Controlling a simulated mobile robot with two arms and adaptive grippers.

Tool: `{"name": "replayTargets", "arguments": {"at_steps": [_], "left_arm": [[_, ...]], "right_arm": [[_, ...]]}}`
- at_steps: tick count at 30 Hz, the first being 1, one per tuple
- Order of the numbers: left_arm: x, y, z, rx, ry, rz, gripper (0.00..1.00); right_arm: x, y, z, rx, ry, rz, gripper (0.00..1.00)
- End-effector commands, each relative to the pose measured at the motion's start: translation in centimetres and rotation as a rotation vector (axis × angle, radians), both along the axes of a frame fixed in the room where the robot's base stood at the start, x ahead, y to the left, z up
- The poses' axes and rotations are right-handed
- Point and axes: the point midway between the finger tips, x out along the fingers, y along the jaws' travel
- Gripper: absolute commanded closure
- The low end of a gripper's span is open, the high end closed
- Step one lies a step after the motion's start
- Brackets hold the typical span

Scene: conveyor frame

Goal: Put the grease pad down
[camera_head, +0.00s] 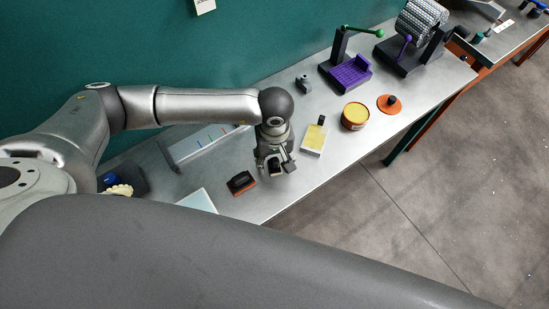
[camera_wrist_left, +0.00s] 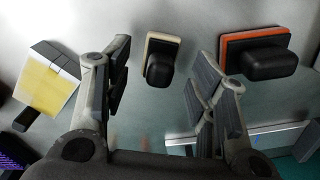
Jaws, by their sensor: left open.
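A small pad with a cream base and a black handle, which I take to be the grease pad (camera_wrist_left: 160,60), lies on the grey bench top in the left wrist view. My left gripper (camera_head: 275,166) is above the bench near its front edge, pointing down. In the left wrist view its open fingers (camera_wrist_left: 164,72) are on either side of the pad, with gaps between them and the handle. The pad is mostly hidden by the gripper in the head view. My right gripper is not in view.
An orange-based pad with a black handle (camera_head: 241,183) is close to the left gripper. A yellow block (camera_head: 314,138), a yellow tin (camera_head: 355,117) and an orange lid (camera_head: 389,104) are to the right. A purple tray stand (camera_head: 348,72) is behind them.

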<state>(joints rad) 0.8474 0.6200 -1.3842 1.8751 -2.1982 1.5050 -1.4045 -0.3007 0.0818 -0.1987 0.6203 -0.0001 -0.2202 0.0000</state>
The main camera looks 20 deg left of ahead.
Motion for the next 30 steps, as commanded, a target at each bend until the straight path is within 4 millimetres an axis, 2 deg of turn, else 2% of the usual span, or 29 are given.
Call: {"name": "replayTargets", "arguments": {"at_steps": [9,15,21,30], "left_arm": [[0.2,0.0,6.7,-0.002,-0.01,-0.003,0.48],[0.1,0.0,9.9,-0.002,-0.007,-0.002,0.48],[0.1,0.0,11.2,-0.001,-0.004,-0.001,0.48],[0.0,0.0,11.2,-0.001,-0.003,-0.001,0.48]], "right_arm": [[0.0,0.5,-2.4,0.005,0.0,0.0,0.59],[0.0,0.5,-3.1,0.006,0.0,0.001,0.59],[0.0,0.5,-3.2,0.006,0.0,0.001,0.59],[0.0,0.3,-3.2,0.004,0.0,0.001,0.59]]}}
